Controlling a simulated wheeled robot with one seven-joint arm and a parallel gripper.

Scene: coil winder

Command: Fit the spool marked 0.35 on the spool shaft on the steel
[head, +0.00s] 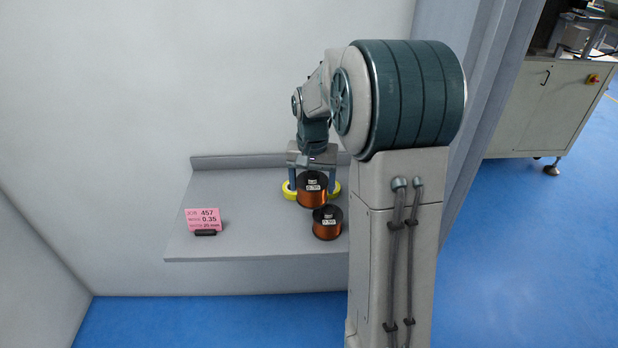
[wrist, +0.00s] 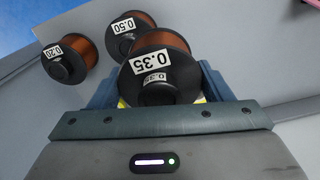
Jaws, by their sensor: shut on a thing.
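The spool marked 0.35 (wrist: 162,75), black with copper wire, sits between the blue-grey fingers of my gripper (wrist: 160,88) in the wrist view. My gripper (head: 312,187) is shut on this spool (head: 312,190) in the head view, over the grey shelf. I cannot tell whether the spool still touches the shelf. Yellow parts show at both sides of it by the fingers. The spool shaft is not in view.
On the shelf (head: 245,240), the spool marked 0.50 (wrist: 130,32) stands close beside the held one; it also shows in the head view (head: 327,224). The spool marked 0.20 (wrist: 70,60) stands farther left in the wrist view. A pink job card (head: 203,219) reads 0.35. A cabinet (head: 542,105) stands right, beyond a partition.

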